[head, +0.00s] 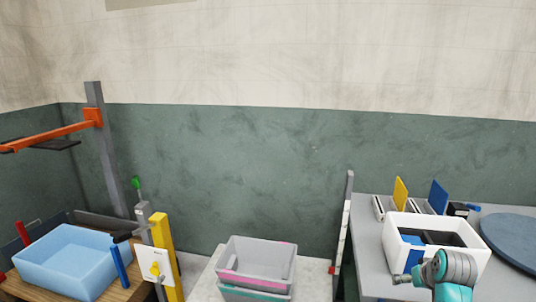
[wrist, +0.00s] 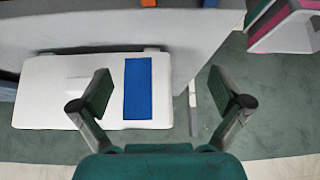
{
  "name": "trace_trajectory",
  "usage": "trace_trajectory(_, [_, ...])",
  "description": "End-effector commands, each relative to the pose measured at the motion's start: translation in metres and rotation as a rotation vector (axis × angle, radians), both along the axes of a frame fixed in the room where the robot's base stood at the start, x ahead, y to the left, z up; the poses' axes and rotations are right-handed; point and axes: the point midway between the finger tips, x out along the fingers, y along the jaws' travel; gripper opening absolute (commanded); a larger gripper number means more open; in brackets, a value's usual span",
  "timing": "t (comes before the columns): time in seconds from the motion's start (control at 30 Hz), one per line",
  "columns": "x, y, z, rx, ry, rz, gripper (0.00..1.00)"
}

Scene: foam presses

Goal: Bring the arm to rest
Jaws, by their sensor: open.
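My gripper (wrist: 168,98) is open in the wrist view, its two dark finger pads wide apart with nothing between them. Beyond the fingers is a white panel-like surface (wrist: 60,100) with a flat blue rectangle (wrist: 138,88) on it. No contact with it shows. The fingers cannot be made out clearly there.
A grey table (head: 370,235) bears the white box, upright yellow (head: 401,193) and blue (head: 437,196) plates, and a dark blue disc (head: 515,240). Stacked grey bins (head: 257,262) stand in the middle. A light blue tub (head: 70,262) and orange-armed post (head: 98,140) are left.

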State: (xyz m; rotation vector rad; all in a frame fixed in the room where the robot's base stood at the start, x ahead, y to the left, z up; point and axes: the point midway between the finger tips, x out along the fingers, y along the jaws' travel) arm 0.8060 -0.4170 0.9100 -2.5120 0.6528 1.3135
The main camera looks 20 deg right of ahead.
Motion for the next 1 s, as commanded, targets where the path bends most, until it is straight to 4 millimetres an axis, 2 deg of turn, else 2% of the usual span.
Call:
trace_trajectory(0.03, [-0.001,0.013,-0.015,-0.002,-0.006,0.008,1.00])
trace_trajectory(0.2, [-0.004,0.063,-0.065,-0.026,-0.053,0.038,1.00])
trace_trajectory(0.37, [-0.016,0.113,-0.104,-0.053,-0.103,0.068,1.00])
trace_trajectory(0.5, [-0.034,0.156,-0.132,-0.074,-0.147,0.095,1.00])
trace_trajectory(0.73, [-0.076,0.222,-0.162,-0.105,-0.222,0.144,1.00])
trace_trajectory(1.0, [-0.139,0.291,-0.173,-0.139,-0.312,0.208,1.00])
